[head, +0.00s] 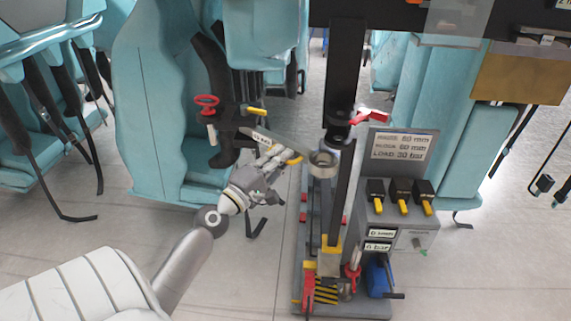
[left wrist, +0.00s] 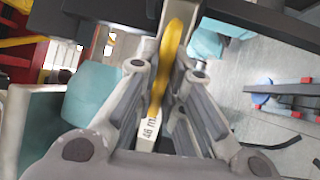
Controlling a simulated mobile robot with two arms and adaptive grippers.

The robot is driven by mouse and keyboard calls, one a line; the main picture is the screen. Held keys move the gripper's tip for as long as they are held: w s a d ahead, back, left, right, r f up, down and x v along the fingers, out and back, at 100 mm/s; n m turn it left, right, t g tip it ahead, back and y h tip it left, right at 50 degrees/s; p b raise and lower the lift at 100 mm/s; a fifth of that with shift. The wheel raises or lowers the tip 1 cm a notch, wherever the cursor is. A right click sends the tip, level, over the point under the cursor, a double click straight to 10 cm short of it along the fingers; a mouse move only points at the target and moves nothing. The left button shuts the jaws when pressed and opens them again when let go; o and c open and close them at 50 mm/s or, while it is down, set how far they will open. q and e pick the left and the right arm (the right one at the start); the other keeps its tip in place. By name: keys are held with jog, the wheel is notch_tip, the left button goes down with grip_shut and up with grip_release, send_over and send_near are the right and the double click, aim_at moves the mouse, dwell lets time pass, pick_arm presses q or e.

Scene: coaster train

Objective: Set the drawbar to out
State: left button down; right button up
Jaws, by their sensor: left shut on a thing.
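My left gripper (head: 288,157) reaches in from the left to the middle of the head view. It is shut on a yellow handle (head: 295,160), which lies between the fingers in the left wrist view (left wrist: 168,65). A pale bar with partly readable markings (left wrist: 150,130) continues below the yellow part between the fingers. In the head view a metal ring or cup (head: 323,163) on the upright rig is just right of the fingertips. No part is legibly marked as the drawbar, so I cannot tell its position. My right gripper is not in view.
A grey panel (head: 404,237) with black-and-yellow switches (head: 402,195) stands right. A red handwheel (head: 207,102) and teal seats (head: 155,100) are left. Bare floor (head: 245,275) shows at lower centre.

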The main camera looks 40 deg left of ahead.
pick_arm(q)
jog(key=shift+s+a+f+m+h+b, duration=0.15)
jog(key=shift+s+m+h+b, duration=0.1)
jog(key=shift+s+h+b, duration=0.3)
jog(key=shift+s+a+r+m+h+b, duration=0.1)
jog(key=shift+s+m+h+b, duration=0.2)
jog(key=shift+b, duration=0.3)
jog(key=shift+w+h, duration=0.1)
jog(key=shift+h, duration=0.15)
jog(key=c, duration=1.5)
grip_release()
jog(key=v, duration=1.2)
